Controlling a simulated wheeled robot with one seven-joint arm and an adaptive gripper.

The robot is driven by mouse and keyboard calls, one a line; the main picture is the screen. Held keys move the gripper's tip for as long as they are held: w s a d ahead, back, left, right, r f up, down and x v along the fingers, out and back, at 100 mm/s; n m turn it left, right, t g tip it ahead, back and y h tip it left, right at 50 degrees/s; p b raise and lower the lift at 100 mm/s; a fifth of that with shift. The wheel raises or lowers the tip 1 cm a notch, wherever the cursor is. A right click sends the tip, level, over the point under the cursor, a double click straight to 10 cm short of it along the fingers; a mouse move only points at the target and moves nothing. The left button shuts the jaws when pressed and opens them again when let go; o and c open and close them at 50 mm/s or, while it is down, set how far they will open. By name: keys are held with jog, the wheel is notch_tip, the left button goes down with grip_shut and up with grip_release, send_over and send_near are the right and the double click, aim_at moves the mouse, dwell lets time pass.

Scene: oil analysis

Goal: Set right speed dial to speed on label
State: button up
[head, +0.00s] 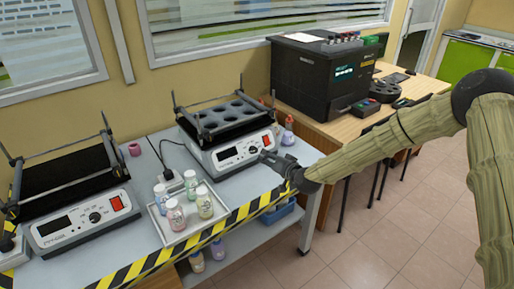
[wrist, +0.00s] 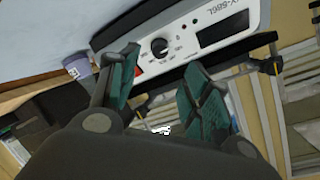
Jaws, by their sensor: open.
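The right shaker (head: 236,152) is a white-fronted box with a display, a red switch (head: 267,139) and a black tray with round holes on top. Its black speed dial (head: 252,150) also shows in the wrist view (wrist: 159,47), where the panel appears upside down. The dial pointer's exact setting and the display reading are too small to tell. My gripper (head: 268,160) is just in front of this panel, to the right of the dial. In the wrist view my gripper (wrist: 164,62) is open and empty, with the dial seen between its green-padded fingers and apart from them.
A second shaker (head: 78,222) with its own dial stands at left. A tray (head: 165,229) holds several capped bottles in front of the shakers; their labels are unreadable. A small flask (head: 288,134) stands right of the right shaker. Striped tape (head: 240,212) marks the table's front edge.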

aim_at(255, 151)
jog(key=p+x, duration=0.2)
jog(key=x, duration=0.8)
jog(key=shift+w, duration=0.25)
jog(key=c, duration=1.1)
